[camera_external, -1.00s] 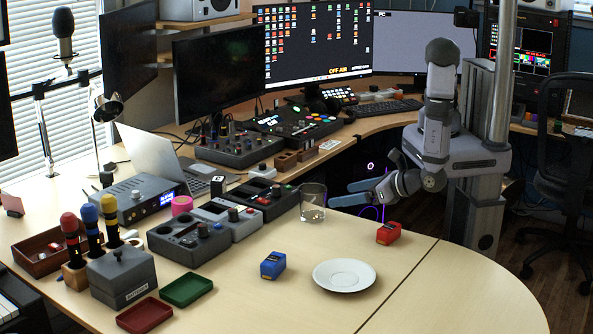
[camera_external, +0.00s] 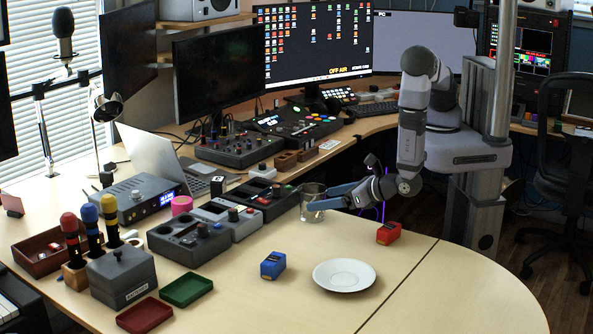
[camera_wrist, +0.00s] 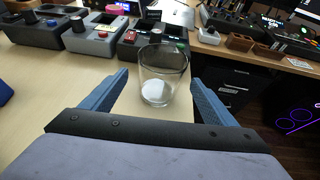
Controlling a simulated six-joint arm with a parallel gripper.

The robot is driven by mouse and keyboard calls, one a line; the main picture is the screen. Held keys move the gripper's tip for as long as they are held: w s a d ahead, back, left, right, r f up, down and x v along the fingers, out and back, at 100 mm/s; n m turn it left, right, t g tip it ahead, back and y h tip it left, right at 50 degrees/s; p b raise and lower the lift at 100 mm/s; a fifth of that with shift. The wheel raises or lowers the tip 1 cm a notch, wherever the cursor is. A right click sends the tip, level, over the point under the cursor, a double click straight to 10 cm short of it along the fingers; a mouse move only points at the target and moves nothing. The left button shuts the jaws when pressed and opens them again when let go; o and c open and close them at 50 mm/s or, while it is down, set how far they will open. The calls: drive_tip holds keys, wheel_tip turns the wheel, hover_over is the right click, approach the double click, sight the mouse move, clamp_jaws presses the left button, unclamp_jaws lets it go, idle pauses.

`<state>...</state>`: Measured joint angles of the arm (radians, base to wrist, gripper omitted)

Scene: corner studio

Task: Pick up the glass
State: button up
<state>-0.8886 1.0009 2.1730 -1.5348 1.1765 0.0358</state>
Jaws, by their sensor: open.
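The clear glass (camera_external: 312,203) stands upright near the table's back edge, beside the black control box. In the wrist view the glass (camera_wrist: 163,75) is ahead, between the lines of my two blue fingers, with a whitish patch at its bottom. My gripper (camera_external: 330,198) reaches in from the right at about the glass's height, and one finger overlaps the glass in the external view. In the wrist view my gripper (camera_wrist: 160,92) is open, its fingertips on either side of the glass's lower part. I cannot tell whether either finger touches it.
A red block (camera_external: 389,233), a blue block (camera_external: 272,265) and a white saucer (camera_external: 344,275) lie on the table in front. A black control box (camera_external: 262,198) stands left of the glass. The table's edge is close on the right.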

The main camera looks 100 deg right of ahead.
sight(313, 200)
drive_tip(key=shift+p+x, duration=0.85)
drive_tip(key=shift+x, duration=1.65)
drive_tip(key=shift+c, duration=0.7)
drive_tip(key=c, duration=1.2)
drive_tip(key=shift+r, duration=0.15)
wheel_tip(313, 200, up, 10)
drive_tip(key=b, duration=0.1)
